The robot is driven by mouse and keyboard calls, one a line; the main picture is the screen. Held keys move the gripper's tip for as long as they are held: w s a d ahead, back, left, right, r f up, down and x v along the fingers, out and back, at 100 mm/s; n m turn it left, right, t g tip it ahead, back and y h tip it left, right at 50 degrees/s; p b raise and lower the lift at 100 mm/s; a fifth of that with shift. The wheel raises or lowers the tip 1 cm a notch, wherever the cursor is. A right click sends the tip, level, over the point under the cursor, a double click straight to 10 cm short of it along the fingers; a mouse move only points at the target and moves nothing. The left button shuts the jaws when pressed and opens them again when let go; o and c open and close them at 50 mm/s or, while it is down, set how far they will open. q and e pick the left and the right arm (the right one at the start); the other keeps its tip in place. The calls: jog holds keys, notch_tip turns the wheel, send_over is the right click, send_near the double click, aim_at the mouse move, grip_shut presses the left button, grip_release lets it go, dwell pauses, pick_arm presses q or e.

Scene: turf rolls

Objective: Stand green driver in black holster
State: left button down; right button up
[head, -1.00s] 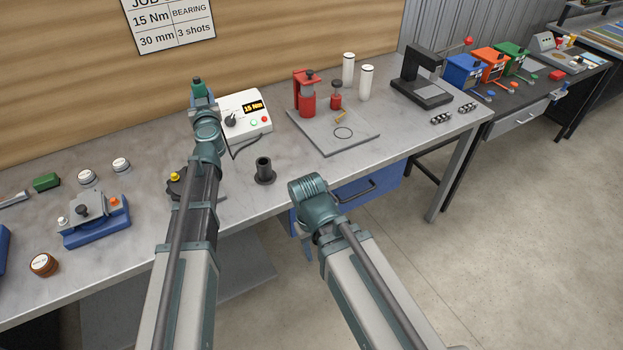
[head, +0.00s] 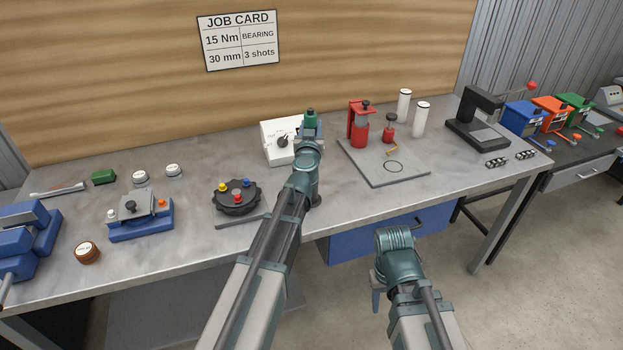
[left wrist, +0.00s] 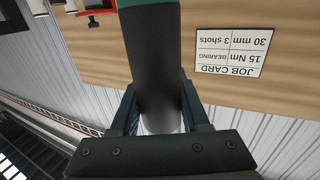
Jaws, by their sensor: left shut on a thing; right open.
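My left gripper (head: 310,127) is shut on the green driver (head: 310,114) and holds it upright above the bench, in front of the white controller box. In the left wrist view, the driver's dark body (left wrist: 153,60) with a green band stands between the fingers of my left gripper (left wrist: 160,112). The black holster (head: 317,200) is almost wholly hidden behind my left wrist; only a dark edge shows. My right gripper (head: 377,298) is open and low in front of the blue drawer, its fingers mostly hidden by its wrist.
The white controller box (head: 275,142) stands behind my left gripper. A black round tray (head: 236,207) with coloured knobs lies left of my arm. A grey plate (head: 375,175) with a red press (head: 358,124) lies to the right. Bare bench lies between the tray and the blue fixture (head: 140,228).

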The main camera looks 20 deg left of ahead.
pick_arm(q)
notch_tip(320, 180, down, 9)
jog(key=b, duration=0.8)
jog(key=shift+f+b, duration=0.2)
jog(key=shift+b, duration=0.1)
jog(key=shift+f, duration=0.1)
jog(key=c, duration=0.8)
grip_release()
jog(key=shift+f, duration=0.1)
jog(key=shift+c, duration=0.2)
jog(key=o, duration=0.4)
jog(key=shift+o, duration=0.2)
